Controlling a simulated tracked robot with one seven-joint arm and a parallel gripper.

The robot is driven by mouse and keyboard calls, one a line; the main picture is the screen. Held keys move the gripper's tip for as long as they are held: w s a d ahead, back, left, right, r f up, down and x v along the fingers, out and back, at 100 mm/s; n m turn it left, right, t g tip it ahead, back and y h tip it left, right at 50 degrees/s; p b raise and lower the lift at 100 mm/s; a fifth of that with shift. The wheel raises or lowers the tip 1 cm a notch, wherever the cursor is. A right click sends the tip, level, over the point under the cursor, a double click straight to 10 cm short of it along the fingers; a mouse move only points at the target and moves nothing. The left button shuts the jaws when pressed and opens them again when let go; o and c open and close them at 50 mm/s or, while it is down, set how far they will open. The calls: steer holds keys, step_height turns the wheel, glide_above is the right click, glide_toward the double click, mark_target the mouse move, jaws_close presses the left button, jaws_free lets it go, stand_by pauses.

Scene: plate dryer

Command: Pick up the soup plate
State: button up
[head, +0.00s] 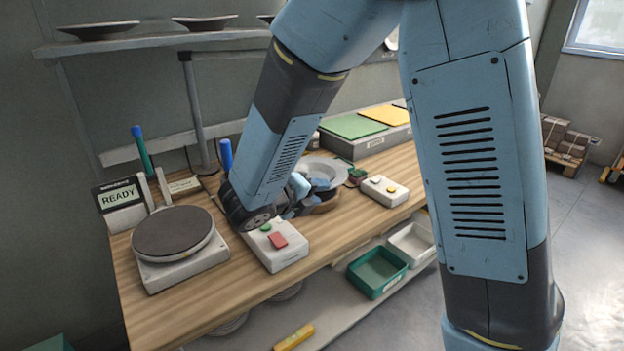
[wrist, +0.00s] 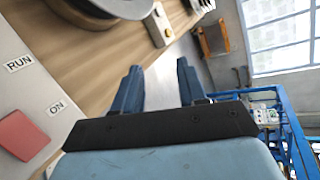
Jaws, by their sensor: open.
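My gripper (head: 316,187) is low over the bench at the near side of the plate. In the wrist view its two blue fingers (wrist: 158,76) are spread apart with nothing between them. I cannot tell whether a finger touches the plate.
A control box with green and red buttons (head: 275,246) stands close under my gripper. A round dark hotplate-like device (head: 175,233) is at left. A smaller button box (head: 384,191) is right of the plate. Dark plates (head: 97,31) lie on the upper shelf.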

steer(key=a+f+n+t, duration=0.1)
steer(key=a+n, duration=0.1)
steer(key=a+f+n+t+y, duration=0.1)
steer(key=a+n, duration=0.2)
steer(key=a+f+n+t, duration=0.1)
steer(key=a+n, duration=0.1)
steer(key=a, duration=0.1)
steer(key=shift+w+a+f+y, duration=0.1)
steer(key=shift+a+f+y, duration=0.05)
steer(key=shift+f+y, duration=0.25)
steer(key=shift+w+a+f+n, duration=0.1)
steer(key=shift+a+f+n, duration=0.05)
steer(key=shift+n, duration=0.25)
steer(key=x, duration=1.3)
steer(key=shift+w, duration=0.35)
jaws_close()
